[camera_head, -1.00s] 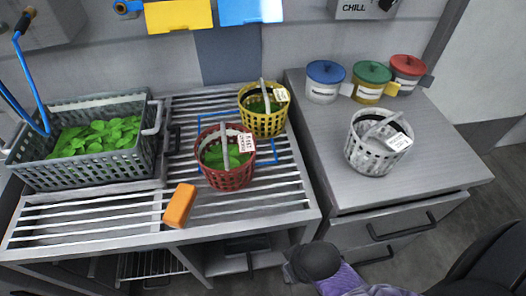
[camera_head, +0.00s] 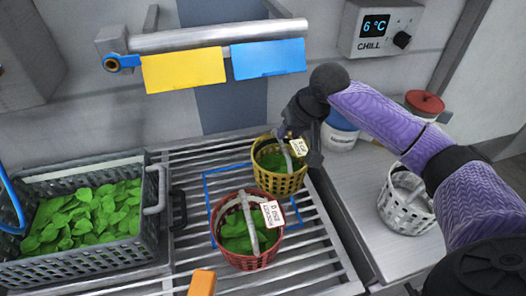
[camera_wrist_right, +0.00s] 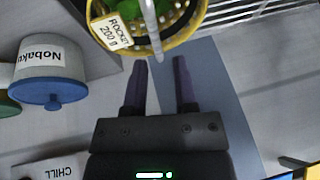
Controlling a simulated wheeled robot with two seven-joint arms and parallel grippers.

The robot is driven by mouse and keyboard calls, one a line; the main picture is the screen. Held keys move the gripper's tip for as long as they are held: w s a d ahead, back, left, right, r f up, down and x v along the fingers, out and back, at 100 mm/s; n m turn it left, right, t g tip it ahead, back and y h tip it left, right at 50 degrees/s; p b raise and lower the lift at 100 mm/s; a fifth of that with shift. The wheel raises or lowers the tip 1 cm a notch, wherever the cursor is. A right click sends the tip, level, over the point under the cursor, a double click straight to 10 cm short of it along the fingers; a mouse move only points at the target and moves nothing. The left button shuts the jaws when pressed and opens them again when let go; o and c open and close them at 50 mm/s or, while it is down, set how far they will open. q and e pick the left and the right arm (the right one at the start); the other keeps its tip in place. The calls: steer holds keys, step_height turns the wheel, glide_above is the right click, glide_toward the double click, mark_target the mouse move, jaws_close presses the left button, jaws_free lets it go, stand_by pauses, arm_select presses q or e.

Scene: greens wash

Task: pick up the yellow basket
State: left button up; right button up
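The yellow basket (camera_head: 280,182) stands on the slatted rack, upright, with greens inside, a grey handle and a white tag. My right gripper (camera_head: 299,144) is at its back rim, with the two fingers apart. In the right wrist view the basket (camera_wrist_right: 190,42) is at the top, and its handle comes down toward the gap between the open fingertips (camera_wrist_right: 160,62). The gap looks empty, and I cannot tell whether a finger touches the handle. My left gripper is not in view.
A red basket (camera_head: 247,262) of greens stands just in front of the yellow one. A grey crate (camera_head: 75,262) of leaves is at left. An orange block (camera_head: 202,283) lies at the front. A white basket (camera_head: 405,212) and lidded tubs (camera_head: 340,133) stand on the right counter.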

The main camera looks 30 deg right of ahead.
mark_target(283, 144)
steer(key=b+x, duration=0.1)
steer(key=x, duration=0.1)
steer(key=b+x, duration=0.1)
steer(key=x, duration=0.1)
steer(key=shift+s+d+f, duration=0.15)
steer(key=shift+s+f, duration=0.15)
steer(key=shift+f, duration=0.1)
steer(key=b+x, duration=0.1)
steer(key=x, duration=0.1)
steer(key=b+x, duration=0.1)
steer(key=x, duration=0.1)
steer(key=shift+w+d, duration=0.15)
steer(key=shift+w, duration=0.35)
jaws_close()
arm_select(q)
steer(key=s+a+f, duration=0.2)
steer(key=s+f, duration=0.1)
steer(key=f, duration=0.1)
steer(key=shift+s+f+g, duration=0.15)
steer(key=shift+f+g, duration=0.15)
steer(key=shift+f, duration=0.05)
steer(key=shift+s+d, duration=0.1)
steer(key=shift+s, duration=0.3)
